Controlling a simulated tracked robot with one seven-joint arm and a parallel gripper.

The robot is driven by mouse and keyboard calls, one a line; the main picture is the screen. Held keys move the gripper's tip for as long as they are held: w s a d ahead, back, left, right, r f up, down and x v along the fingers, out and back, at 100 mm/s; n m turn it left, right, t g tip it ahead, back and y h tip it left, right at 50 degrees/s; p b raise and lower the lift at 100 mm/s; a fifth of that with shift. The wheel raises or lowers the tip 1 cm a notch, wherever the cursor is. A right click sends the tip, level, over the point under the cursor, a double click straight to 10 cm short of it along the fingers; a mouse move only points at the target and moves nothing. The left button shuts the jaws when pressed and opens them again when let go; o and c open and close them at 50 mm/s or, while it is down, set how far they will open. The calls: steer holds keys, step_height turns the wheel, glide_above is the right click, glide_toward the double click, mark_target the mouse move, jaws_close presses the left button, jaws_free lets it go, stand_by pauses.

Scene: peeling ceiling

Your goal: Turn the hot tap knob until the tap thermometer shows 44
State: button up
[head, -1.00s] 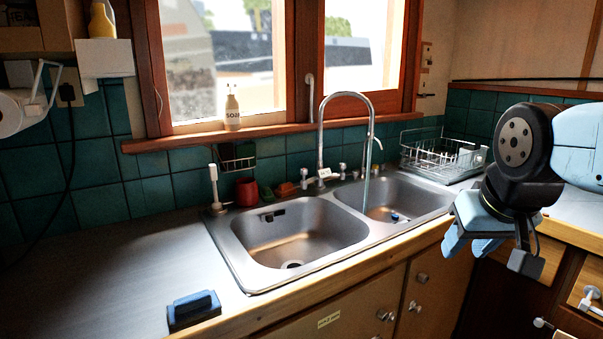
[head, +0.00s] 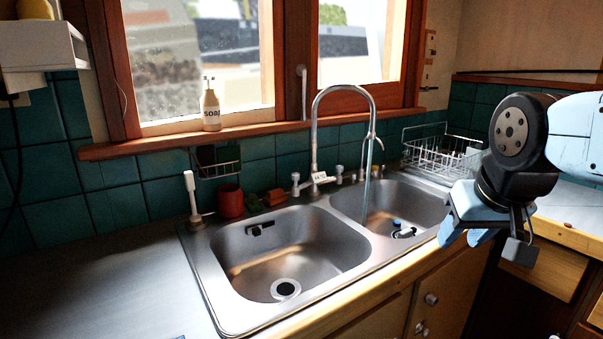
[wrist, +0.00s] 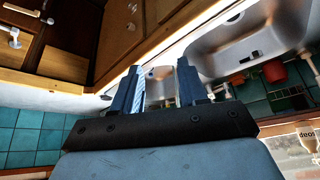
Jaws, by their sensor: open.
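The tall curved chrome tap (head: 314,130) stands behind the double sink. A small white display (head: 320,178), which looks like the tap thermometer, sits at its base; its digits are too small to read. One knob (head: 295,184) stands left of the tap base and another (head: 340,174) right of it; I cannot tell which is hot. A thin pale stream (head: 366,185) hangs below the spout. My gripper (head: 466,236) is open and empty, in front of the counter edge at the right, well apart from the knobs. Its two fingers also show in the wrist view (wrist: 157,85).
A red cup (head: 230,201) and a white upright brush-like item (head: 192,196) stand left of the tap. A wire dish rack (head: 440,152) is at the right. A soap bottle (head: 210,107) stands on the sill. The left counter (head: 100,270) is mostly clear.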

steer(key=shift+w+a, duration=0.2)
steer(key=shift+w, duration=0.05)
steer(key=shift+o, duration=1.3)
steer(key=shift+w+r, duration=0.1)
steer(key=shift+w, duration=0.15)
steer(key=shift+o, duration=0.2)
steer(key=w+a+r+n+t, duration=0.1)
steer(key=w+t, duration=0.2)
steer(key=w, duration=1.4)
steer(key=shift+w+a, duration=0.15)
steer(key=shift+a, duration=0.05)
steer(key=n+t+y, duration=0.4)
steer(key=t+y, duration=0.2)
glide_toward(298, 176)
steer(key=s+d+r, duration=0.4)
steer(key=d+r, duration=0.1)
steer(key=d, duration=0.5)
steer(key=w+a+f+n+y, duration=0.2)
steer(key=w+a+f+y, duration=0.15)
steer(key=a+f, duration=0.35)
steer(key=x, duration=1.3)
steer(key=shift+w+a+r, duration=0.15)
steer(key=shift+a+r, duration=0.1)
steer(key=shift+y, duration=0.25)
steer(key=c, duration=0.9)
